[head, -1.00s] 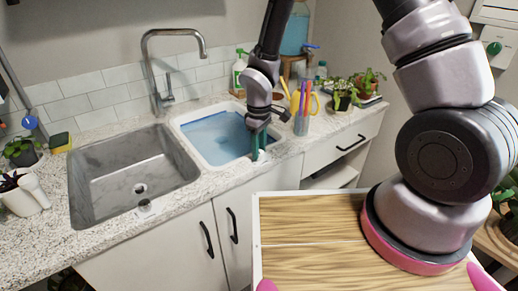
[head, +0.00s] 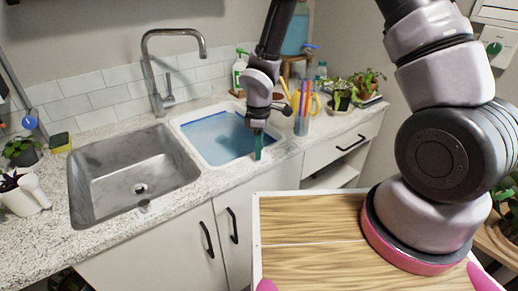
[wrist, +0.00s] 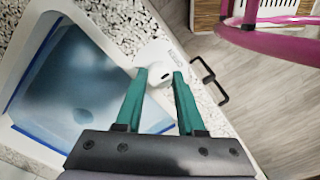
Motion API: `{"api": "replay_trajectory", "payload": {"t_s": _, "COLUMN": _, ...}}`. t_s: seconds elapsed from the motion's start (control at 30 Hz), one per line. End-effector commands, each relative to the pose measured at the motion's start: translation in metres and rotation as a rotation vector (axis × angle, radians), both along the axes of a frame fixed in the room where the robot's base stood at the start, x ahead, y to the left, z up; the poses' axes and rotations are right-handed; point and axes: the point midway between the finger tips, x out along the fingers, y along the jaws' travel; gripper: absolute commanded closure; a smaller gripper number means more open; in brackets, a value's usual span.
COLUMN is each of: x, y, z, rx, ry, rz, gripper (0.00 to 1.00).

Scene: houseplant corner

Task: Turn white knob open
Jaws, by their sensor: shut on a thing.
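The white knob (wrist: 155,84) is at the front rim of the white basin (wrist: 22,98), between my gripper's green fingertips in the wrist view. My gripper (wrist: 159,74) points down and is shut on the knob. In the head view my gripper (head: 258,155) is at the front right edge of the basin (head: 181,128), where the fingers hide most of the knob. Blue water (head: 217,137) lies in the basin.
A steel sink (head: 130,170) with a tall faucet (head: 150,70) is left of the basin. A cup of pens (head: 302,122) and potted plants (head: 345,92) stand right of it. Cabinet handles (head: 233,225) stick out below the counter.

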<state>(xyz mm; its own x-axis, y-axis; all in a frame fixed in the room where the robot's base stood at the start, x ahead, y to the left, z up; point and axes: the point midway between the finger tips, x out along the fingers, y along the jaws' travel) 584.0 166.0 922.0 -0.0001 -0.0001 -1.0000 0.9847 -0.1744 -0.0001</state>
Motion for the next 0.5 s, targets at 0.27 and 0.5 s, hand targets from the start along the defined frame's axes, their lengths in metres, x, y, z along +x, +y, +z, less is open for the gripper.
{"api": "replay_trajectory", "payload": {"t_s": 0.27, "x": 0.0001, "y": -0.0002, "z": -0.0001, "rx": 0.0, "ry": 0.0, "rz": 0.0, "gripper": 0.39}}
{"api": "replay_trajectory", "payload": {"t_s": 0.5, "x": 0.0001, "y": -0.0001, "z": -0.0001, "rx": 0.0, "ry": 0.0, "rz": -0.001, "gripper": 0.32}}
